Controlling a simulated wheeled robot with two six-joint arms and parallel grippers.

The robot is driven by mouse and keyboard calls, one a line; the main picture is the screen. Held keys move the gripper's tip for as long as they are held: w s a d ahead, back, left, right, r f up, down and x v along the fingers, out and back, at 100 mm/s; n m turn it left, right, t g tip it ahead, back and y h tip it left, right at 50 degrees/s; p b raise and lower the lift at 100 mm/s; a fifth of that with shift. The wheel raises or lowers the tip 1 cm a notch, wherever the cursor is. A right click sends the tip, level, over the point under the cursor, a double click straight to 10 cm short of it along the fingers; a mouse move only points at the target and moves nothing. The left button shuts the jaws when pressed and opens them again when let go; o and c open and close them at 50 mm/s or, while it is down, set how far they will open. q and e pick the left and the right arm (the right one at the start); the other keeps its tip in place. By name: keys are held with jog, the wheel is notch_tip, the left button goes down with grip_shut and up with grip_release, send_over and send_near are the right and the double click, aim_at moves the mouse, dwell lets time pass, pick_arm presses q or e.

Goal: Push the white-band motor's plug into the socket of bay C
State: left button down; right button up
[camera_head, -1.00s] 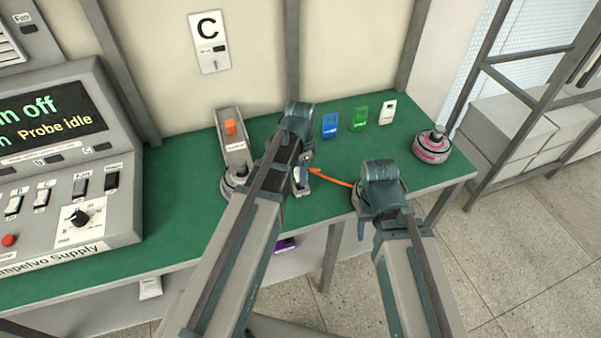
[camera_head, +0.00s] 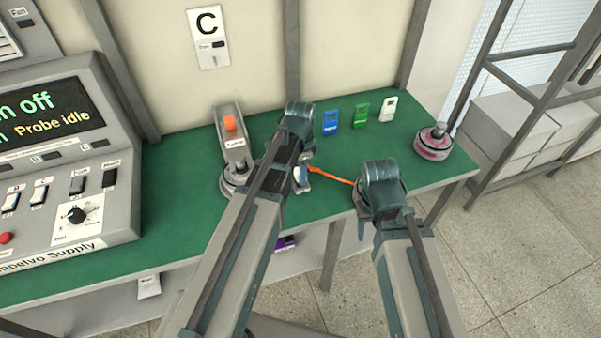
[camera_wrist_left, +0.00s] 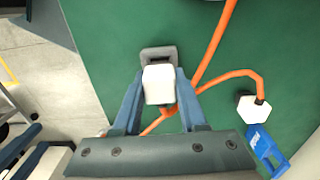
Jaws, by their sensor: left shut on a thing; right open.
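My left gripper (camera_wrist_left: 157,100) is shut on a white plug (camera_wrist_left: 158,84), one finger on each side. A grey block (camera_wrist_left: 160,53) shows right at the plug's far end; whether the plug is inside it cannot be seen. In the head view my left gripper (camera_head: 301,181) is low over the green bench, partly hidden by its wrist. An orange cable (camera_head: 332,176) runs from there toward a motor mostly hidden by my right gripper (camera_head: 364,220), which is open. No white band can be made out. The sign for bay C (camera_head: 208,38) hangs on the wall.
A pink-banded motor (camera_head: 433,142) stands at the bench's right end. Blue (camera_head: 331,122), green (camera_head: 361,115) and white (camera_head: 387,109) tags stand behind. Another white piece (camera_wrist_left: 254,109) has an orange cable.

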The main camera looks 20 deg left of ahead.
pick_arm(q)
jog(key=shift+f, duration=0.3)
jog(key=shift+f, duration=0.15)
jog(key=shift+f+b, duration=0.1)
jog(key=shift+b, duration=0.3)
jog(key=shift+f+b, duration=0.35)
dwell(2.1)
dwell(0.5)
jog(key=shift+c, duration=1.9)
grip_release()
jog(key=shift+s, duration=0.1)
jog(key=shift+s+d, duration=0.1)
jog(key=shift+r, duration=0.15)
